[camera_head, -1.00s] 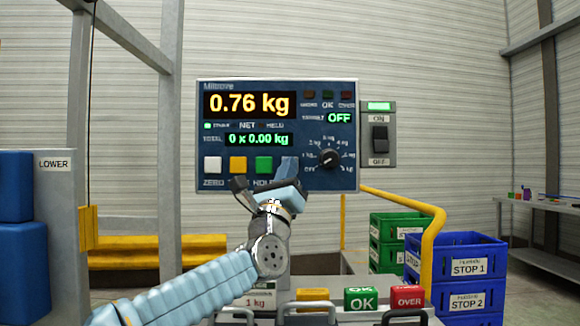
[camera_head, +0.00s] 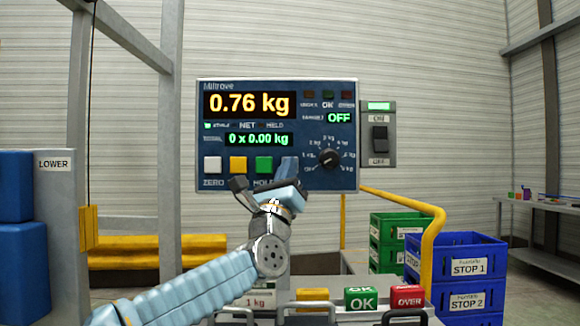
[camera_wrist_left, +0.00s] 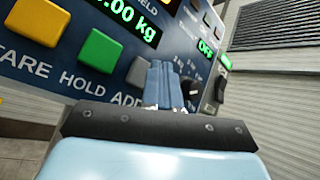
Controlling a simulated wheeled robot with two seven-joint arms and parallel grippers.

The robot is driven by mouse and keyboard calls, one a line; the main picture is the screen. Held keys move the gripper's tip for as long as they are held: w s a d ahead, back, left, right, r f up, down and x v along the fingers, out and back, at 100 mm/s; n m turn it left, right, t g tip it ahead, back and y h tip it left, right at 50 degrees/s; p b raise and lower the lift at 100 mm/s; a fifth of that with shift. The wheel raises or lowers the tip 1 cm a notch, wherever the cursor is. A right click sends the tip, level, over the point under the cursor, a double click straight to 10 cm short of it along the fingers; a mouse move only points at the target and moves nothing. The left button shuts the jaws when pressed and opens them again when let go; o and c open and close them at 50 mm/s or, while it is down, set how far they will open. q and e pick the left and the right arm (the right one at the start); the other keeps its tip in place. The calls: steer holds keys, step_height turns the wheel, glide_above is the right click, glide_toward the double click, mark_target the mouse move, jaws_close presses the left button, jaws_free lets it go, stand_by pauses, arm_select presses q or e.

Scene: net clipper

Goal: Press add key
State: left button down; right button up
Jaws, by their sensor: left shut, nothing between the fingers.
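The blue scale panel (camera_head: 215,130) stands ahead, its weight display (camera_head: 248,104) reading 0.76 kg and its total display (camera_head: 259,140) reading 0 x 0.00 kg. White, yellow and green keys (camera_head: 264,164) sit in a row below. My left gripper (camera_head: 288,168) is shut and empty, its fingertips in front of the panel just right of the green key. In the left wrist view the ADD label (camera_wrist_left: 126,99) shows left of the fingers (camera_wrist_left: 163,86). A dark blue-grey key (camera_wrist_left: 137,71) shows above that label, partly beside the fingertips. I cannot tell whether they touch. The right gripper is not seen.
A black dial (camera_head: 329,158) is right of my fingers, and an ON/OFF switch box (camera_head: 380,118) is at the panel's right. OK (camera_head: 361,299) and OVER (camera_head: 408,297) blocks stand below. A yellow rail (camera_head: 428,240) and blue crates (camera_head: 463,268) are at the right.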

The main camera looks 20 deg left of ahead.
arm_select(q)
steer(key=shift+w, duration=0.15)
stand_by(0.4)
steer(key=shift+w+a, duration=0.15)
steer(key=shift+w, duration=0.15)
steer(key=shift+w+a+b, duration=0.1)
steer(key=shift+w+b, duration=0.25)
stand_by(0.6)
stand_by(0.4)
steer(key=shift+s+d+b, duration=0.25)
steer(key=shift+s+b, duration=0.55)
steer(key=shift+b, duration=0.1)
